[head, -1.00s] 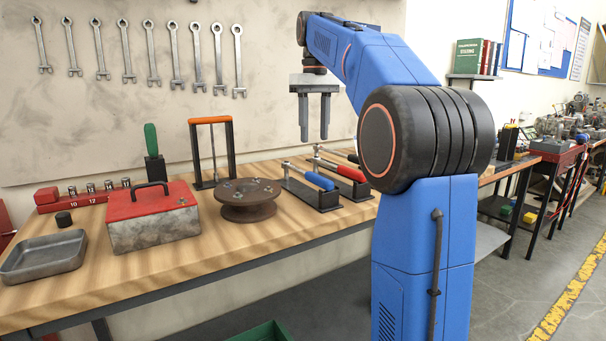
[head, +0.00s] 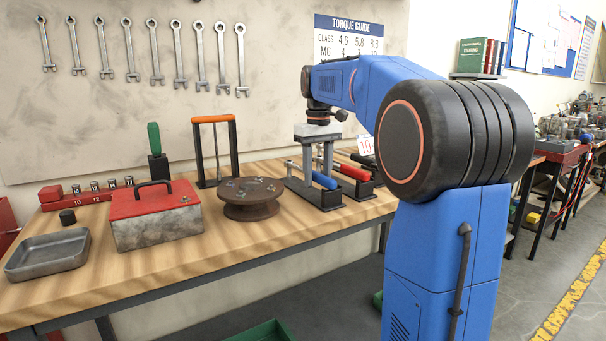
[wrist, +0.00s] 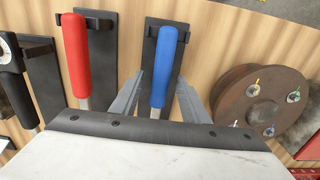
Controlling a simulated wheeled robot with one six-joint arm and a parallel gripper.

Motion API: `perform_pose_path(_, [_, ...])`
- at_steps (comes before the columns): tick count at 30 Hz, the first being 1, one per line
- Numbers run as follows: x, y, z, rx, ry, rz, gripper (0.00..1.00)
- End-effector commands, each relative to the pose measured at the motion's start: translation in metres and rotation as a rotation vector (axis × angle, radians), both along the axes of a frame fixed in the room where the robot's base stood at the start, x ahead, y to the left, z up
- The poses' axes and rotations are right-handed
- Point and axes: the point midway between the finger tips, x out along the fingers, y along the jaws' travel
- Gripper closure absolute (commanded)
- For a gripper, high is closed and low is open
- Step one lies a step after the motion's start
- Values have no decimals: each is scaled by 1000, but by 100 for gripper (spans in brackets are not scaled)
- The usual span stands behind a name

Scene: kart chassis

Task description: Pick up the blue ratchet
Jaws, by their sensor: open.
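The blue ratchet (head: 324,180) lies in a black holder on the wooden bench, its blue handle toward the front. In the wrist view its handle (wrist: 165,62) shows between my two gray fingers, with a gap on each side. My gripper (wrist: 160,82) is open and points down over it; the lower part of the ratchet is hidden by the gripper body. In the head view my gripper (head: 318,160) is above the holders. I cannot tell whether the fingertips reach down beside the handle.
A red-handled ratchet (wrist: 76,55) lies in the neighbouring holder, close to one finger. Beyond it is a black tool with a dial (wrist: 10,60). A brown flanged disc (head: 250,195) is on the other side. A red-lidded box (head: 155,210) and metal tray (head: 47,255) stand farther left.

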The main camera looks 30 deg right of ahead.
Motion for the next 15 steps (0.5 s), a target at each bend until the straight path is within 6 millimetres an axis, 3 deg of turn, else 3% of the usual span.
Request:
perform_pose_path(5, [0,0,-17,0,1,0,59])
perform_pose_path(13, [0,0,-19,0,0,0,59])
perform_pose_path(15, [0,0,-19,0,0,0,75])
